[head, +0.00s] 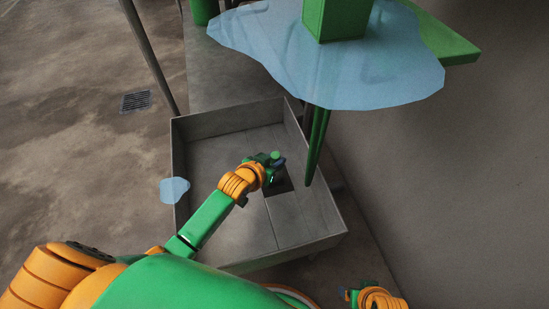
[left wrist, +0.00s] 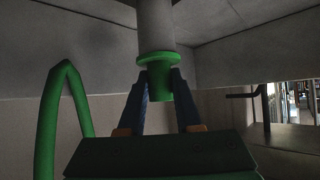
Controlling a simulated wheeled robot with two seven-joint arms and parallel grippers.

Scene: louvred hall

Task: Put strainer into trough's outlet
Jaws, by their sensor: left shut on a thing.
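My left gripper (head: 277,163) is inside the grey trough (head: 215,170) and is shut on the strainer. The strainer (left wrist: 158,80) shows in the left wrist view as a green flanged knob between two blue fingers, with a thick grey cylinder running to the top edge. In the head view its green top (head: 275,155) shows at the gripper. A dark square recess (head: 284,186), which looks like the outlet, lies beside and partly behind the gripper. The strainer's far end is hidden, so I cannot tell whether it touches the outlet. My right gripper (head: 347,294) is low in the head view, with its jaws unclear.
Green pipes (head: 318,145) hang over the trough's far right side. A translucent blue sheet (head: 350,75) with a green block (head: 335,18) covers the top of the head view. A small blue patch (head: 175,190) is at the left rim. A floor grate (head: 136,101) lies beyond.

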